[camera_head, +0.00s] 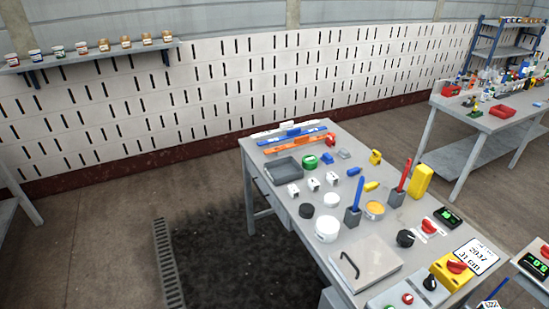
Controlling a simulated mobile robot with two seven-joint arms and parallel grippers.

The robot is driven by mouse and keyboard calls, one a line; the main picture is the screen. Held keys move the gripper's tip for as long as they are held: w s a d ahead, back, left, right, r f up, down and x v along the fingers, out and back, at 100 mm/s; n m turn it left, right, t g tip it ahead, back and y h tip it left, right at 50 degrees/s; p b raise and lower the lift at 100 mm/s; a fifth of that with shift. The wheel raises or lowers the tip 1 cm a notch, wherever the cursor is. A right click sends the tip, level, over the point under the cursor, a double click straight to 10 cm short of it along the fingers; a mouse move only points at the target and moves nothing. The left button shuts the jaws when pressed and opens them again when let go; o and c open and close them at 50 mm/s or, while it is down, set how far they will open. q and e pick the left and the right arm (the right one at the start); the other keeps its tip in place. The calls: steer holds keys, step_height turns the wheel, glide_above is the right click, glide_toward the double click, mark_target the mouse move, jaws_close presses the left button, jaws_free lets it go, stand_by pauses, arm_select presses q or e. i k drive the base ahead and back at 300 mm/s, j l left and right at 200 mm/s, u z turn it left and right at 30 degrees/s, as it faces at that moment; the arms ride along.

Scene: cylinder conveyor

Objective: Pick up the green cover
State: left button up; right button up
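A small round green object with a pale center, likely the green cover (309,162), lies on the grey workbench (275,215) toward its far left part. Neither of my grippers shows in the head view.
Another cluttered table (450,109) stands behind right. Dark floor is free at left.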

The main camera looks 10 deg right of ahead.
mark_target(309, 162)
steer(key=i+j+u, duration=0.15)
steer(key=i+j, duration=0.15)
steer(key=i+j+u, duration=0.15)
steer(key=i, duration=0.3)
steer(key=i+j+u, duration=0.1)
steer(key=i+j, duration=0.15)
steer(key=i+z, duration=0.35)
steer(key=i+j+z, duration=0.2)
steer(key=i+z, duration=0.15)
steer(key=i, duration=0.15)
steer(key=i+j+z, duration=0.35)
steer(key=i+z, duration=0.25)
steer(key=z, duration=0.25)
steer(key=i+j+z, duration=0.15)
steer(key=z, duration=0.3)
steer(key=i+j+z, duration=0.25)
steer(key=z, duration=0.25)
